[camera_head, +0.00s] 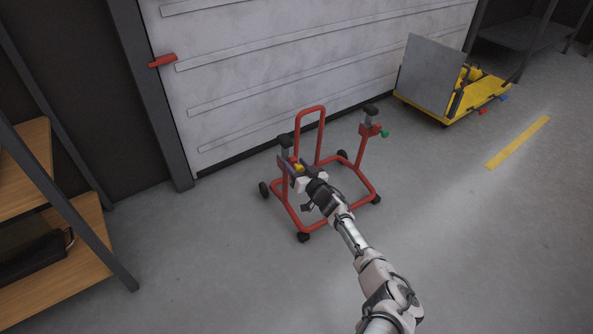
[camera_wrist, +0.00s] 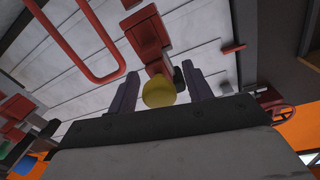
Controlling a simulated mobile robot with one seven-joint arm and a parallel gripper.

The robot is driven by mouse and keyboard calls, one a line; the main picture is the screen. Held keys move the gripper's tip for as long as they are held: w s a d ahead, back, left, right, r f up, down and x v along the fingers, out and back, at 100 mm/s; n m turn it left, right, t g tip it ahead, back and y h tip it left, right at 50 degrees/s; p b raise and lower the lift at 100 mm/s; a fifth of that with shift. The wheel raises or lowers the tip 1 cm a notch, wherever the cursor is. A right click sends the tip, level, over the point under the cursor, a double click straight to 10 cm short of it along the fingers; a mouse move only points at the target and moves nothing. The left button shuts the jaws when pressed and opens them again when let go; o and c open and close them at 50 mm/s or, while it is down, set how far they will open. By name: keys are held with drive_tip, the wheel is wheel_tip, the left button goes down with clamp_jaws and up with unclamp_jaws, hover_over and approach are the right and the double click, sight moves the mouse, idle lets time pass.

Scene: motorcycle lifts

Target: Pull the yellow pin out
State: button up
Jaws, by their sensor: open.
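The yellow pin (camera_head: 298,167) sits at the near left post of a red wheeled stand (camera_head: 321,124). In the wrist view its round yellow head (camera_wrist: 159,92) shows between my two fingers, in front of the red post bracket (camera_wrist: 147,36). My gripper (camera_head: 295,168) is open, with one finger on each side of the yellow head. It also shows in the wrist view (camera_wrist: 161,76), with a visible gap between each finger and the head. The pin's shaft is hidden behind its head.
The stand's other post carries a green knob (camera_head: 384,134). A pale roller door (camera_head: 250,85) with a red handle (camera_head: 162,61) stands behind. A yellow lift (camera_head: 478,92) with a grey panel is at the upper right. Wooden shelves (camera_head: 75,240) stand at left. The floor at right is clear.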

drive_tip(key=shift+w, duration=0.1)
clamp_jaws()
drive_tip(key=p, duration=0.1)
drive_tip(key=s+d+p, duration=0.1)
drive_tip(key=shift+s+r+p, duration=0.25)
drive_tip(key=shift+r+p, duration=0.05)
drive_tip(key=shift+s+d+p, duration=0.15)
drive_tip(key=shift+s+p, duration=0.2)
drive_tip(key=shift+s+f, duration=0.1)
drive_tip(key=shift+f, duration=0.2)
